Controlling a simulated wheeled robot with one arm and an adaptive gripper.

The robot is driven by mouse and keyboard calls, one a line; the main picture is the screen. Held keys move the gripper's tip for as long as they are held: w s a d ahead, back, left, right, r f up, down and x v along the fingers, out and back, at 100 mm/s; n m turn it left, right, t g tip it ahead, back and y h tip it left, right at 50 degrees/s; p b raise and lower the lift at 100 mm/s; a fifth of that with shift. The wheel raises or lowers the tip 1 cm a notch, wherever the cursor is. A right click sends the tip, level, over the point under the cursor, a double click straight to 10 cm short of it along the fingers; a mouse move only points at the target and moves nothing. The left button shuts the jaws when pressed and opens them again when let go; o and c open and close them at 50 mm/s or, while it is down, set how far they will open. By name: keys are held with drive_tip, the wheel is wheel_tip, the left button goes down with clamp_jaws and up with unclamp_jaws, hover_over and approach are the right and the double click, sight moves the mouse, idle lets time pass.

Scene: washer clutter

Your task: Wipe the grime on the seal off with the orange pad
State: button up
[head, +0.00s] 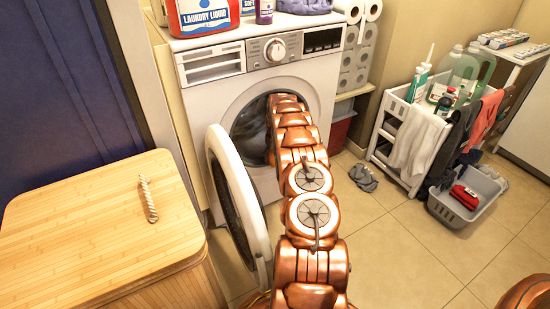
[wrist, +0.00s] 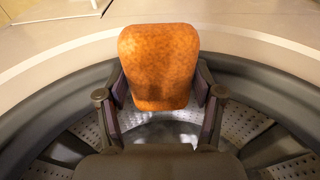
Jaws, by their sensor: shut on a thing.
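In the wrist view my gripper (wrist: 161,88) is shut on the orange pad (wrist: 160,58), with one finger on each side of it. The pad stands up between the fingers, in front of the dark grey rubber seal (wrist: 56,108) of the washer opening. I cannot tell whether the pad touches the seal. No grime shows clearly on the visible seal; the part behind the pad is hidden. In the head view my arm reaches into the opening of the white washer (head: 204,118), and its own links hide the gripper and pad.
The washer door (head: 222,150) hangs open left of my arm. The perforated metal drum (wrist: 290,168) lies around the gripper. A wooden-topped hamper (head: 80,225) stands at left. A white cart (head: 385,135) and grey basket (head: 455,212) stand at right. Grey cloth (head: 363,177) lies on the floor.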

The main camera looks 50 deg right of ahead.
drive_tip(key=shift+w+d+f, duration=0.1)
drive_tip(key=shift+w+d, duration=0.1)
drive_tip(key=shift+w, duration=0.8)
drive_tip(key=shift+w+d, duration=0.1)
drive_tip(key=shift+w, duration=0.05)
drive_tip(key=shift+w+d, duration=0.1)
drive_tip(key=shift+w, duration=0.1)
drive_tip(key=shift+c, duration=1.1)
drive_tip(key=shift+r, duration=0.3)
drive_tip(key=shift+s+r+p, duration=0.1)
drive_tip(key=shift+p, duration=0.2)
drive_tip(key=shift+c, duration=0.5)
drive_tip(key=shift+s+a+p, duration=0.35)
drive_tip(key=shift+s+p, duration=0.2)
drive_tip(key=shift+s, duration=0.35)
drive_tip(key=shift+s+a+f+p, duration=0.15)
drive_tip(key=shift+s+a+p, duration=0.1)
drive_tip(key=shift+s, duration=0.45)
drive_tip(key=shift+s+a+f+p, duration=0.1)
drive_tip(key=shift+s+a+p, duration=0.1)
drive_tip(key=shift+s, duration=0.45)
drive_tip(key=shift+w+d+f, duration=0.15)
drive_tip(key=shift+w, duration=0.15)
drive_tip(key=shift+w+d+f, duration=0.1)
drive_tip(key=shift+w+d, duration=0.05)
drive_tip(key=shift+w, duration=0.35)
drive_tip(key=shift+w+d, duration=0.15)
drive_tip(key=shift+w, duration=0.3)
